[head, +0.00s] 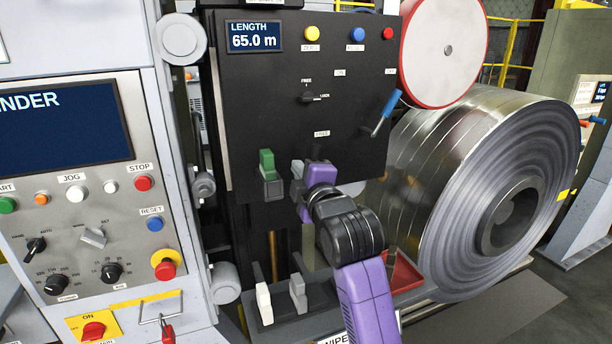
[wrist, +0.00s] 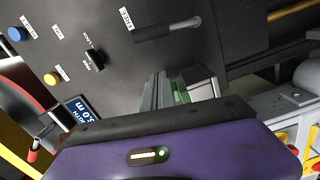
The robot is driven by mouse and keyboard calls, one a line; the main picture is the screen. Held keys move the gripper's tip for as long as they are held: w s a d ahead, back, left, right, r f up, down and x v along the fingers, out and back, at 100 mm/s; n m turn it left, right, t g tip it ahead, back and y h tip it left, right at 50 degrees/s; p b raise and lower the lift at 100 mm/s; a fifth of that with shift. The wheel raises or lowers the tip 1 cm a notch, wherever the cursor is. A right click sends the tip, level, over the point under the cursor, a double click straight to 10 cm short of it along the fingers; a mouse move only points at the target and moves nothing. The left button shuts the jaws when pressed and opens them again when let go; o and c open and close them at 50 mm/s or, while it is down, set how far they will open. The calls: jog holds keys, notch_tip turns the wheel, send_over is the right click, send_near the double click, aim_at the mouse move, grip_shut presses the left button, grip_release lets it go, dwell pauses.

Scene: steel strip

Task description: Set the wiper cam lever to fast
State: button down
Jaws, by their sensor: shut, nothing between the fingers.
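The black panel (head: 350,95) carries a small label (head: 321,133), which seems to read FREE. In the wrist view, a dark lever with a grey rounded end (wrist: 168,30) lies beside this label; it looks like the wiper cam lever. In the head view my gripper mostly hides that spot. My gripper (head: 297,172) is shut and empty in front of the panel's lower edge, close to a green block (head: 267,162). The wrist view shows its grey fingers (wrist: 154,92) apart from the lever. I cannot tell the lever's exact setting.
A blue-handled lever (head: 385,112) stands on the panel's right. A large steel coil (head: 470,190) is at right. A white block (head: 264,303) and a grey block (head: 298,292) stand below, beside a red tray (head: 403,273). A control cabinet (head: 95,215) is at left.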

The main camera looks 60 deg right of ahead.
aim_at(315, 156)
jog(key=w+d, duration=0.1)
jog(key=d, duration=0.5)
jog(key=shift+w+f+p, duration=0.3)
jog(key=shift+w+f, duration=0.05)
jog(key=shift+f, duration=0.05)
jog(key=shift+s+d, duration=0.1)
jog(key=shift+d, duration=0.05)
jog(key=shift+s+d+r+m+p, duration=0.1)
jog(key=shift+s+d+m+p, duration=0.3)
jog(key=shift+m, duration=0.35)
jog(key=shift+s+d+r+m+p, duration=0.15)
jog(key=shift+d+m+p, duration=0.35)
jog(key=shift+m, duration=0.25)
jog(key=s+d+f+m, duration=0.3)
jog(key=d+f+m, duration=0.2)
jog(key=m, duration=0.5)
jog(key=shift+s+d+f+y, duration=0.15)
jog(key=shift+s+f+y, duration=0.1)
jog(key=shift+s+y, duration=0.05)
